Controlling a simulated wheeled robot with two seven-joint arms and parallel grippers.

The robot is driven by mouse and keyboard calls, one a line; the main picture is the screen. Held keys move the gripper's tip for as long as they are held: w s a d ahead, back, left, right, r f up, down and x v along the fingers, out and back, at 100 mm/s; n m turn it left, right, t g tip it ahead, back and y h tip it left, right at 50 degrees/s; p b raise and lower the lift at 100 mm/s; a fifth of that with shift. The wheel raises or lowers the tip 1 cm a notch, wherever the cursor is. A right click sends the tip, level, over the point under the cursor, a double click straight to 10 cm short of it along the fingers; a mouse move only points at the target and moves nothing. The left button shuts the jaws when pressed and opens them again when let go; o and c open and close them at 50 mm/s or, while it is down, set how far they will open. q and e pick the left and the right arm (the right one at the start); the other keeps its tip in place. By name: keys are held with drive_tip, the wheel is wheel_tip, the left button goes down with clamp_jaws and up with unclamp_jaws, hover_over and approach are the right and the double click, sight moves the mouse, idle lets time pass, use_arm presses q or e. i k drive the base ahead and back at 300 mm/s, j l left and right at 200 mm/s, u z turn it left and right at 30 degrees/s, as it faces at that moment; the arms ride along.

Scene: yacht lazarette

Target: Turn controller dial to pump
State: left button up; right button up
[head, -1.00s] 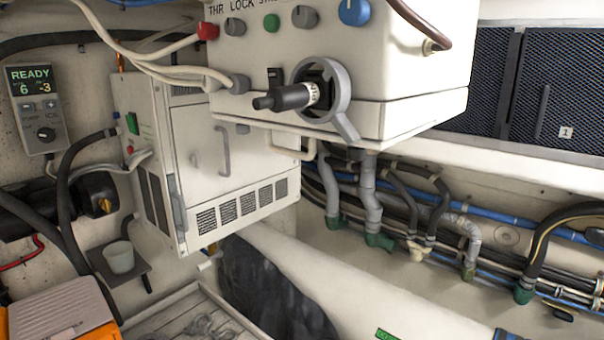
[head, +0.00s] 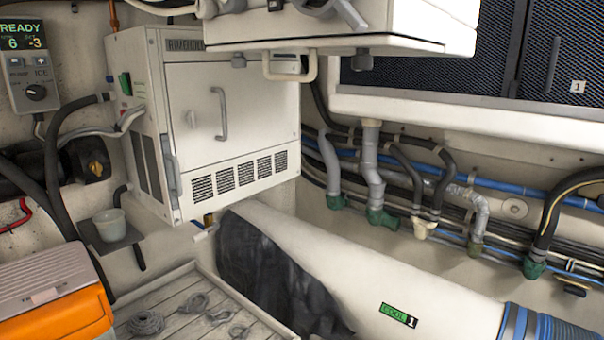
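I cannot tell exactly where the dial points. Neither of my grippers is in view.
A white cabinet (head: 255,125) with a handle and vents stands right of the controller. A white box (head: 400,25) overhangs at the top. An orange cooler (head: 80,315) is at the lower left, beside a slatted tray (head: 180,300) with ropes. A small cup (head: 109,224) sits on a shelf.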

sight(34, 92)
drive_tip(key=u, duration=1.25)
